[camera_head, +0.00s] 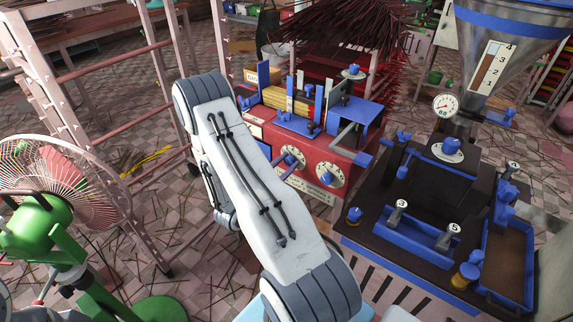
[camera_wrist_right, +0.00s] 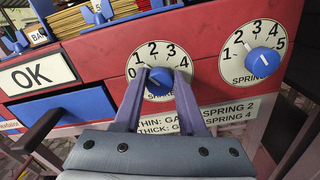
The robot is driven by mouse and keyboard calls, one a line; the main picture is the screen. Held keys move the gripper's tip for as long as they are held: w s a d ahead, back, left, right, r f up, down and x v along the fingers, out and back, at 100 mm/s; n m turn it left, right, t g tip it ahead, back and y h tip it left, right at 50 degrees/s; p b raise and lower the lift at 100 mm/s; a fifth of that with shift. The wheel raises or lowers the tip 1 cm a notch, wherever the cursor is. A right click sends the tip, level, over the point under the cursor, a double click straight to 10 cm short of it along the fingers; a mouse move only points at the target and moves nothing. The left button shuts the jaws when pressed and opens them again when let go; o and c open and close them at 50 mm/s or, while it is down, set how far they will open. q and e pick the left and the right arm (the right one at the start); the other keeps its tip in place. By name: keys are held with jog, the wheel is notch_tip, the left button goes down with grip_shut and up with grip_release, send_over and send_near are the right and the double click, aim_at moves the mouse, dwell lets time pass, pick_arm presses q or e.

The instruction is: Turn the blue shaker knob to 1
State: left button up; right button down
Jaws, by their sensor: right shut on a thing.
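The blue shaker knob (camera_wrist_right: 161,79) sits on a white dial (camera_wrist_right: 164,55) on the red machine's front, marked 0 to 4 in what shows. The dial's lower part and most of its label are hidden. A small pale mark shows at the knob's upper left, towards the 0 and 1 side; its exact reading is hard to tell. My right gripper (camera_wrist_right: 160,75) is shut on the knob, one finger on each side. My left gripper is not in view.
A second blue knob, the spring knob (camera_wrist_right: 263,62), sits close on the right with its own dial. A blue drawer (camera_wrist_right: 63,113) and an OK plate (camera_wrist_right: 38,75) are to the left. The dark machine with a hopper (camera_head: 515,50) stands right; a fan (camera_head: 60,180) stands left.

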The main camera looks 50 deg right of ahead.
dwell(0.3)
jog(key=shift+c, duration=2.3)
grip_release()
jog(key=s+a, duration=0.1)
jog(key=a, duration=0.9)
jog(key=shift+a, duration=0.25)
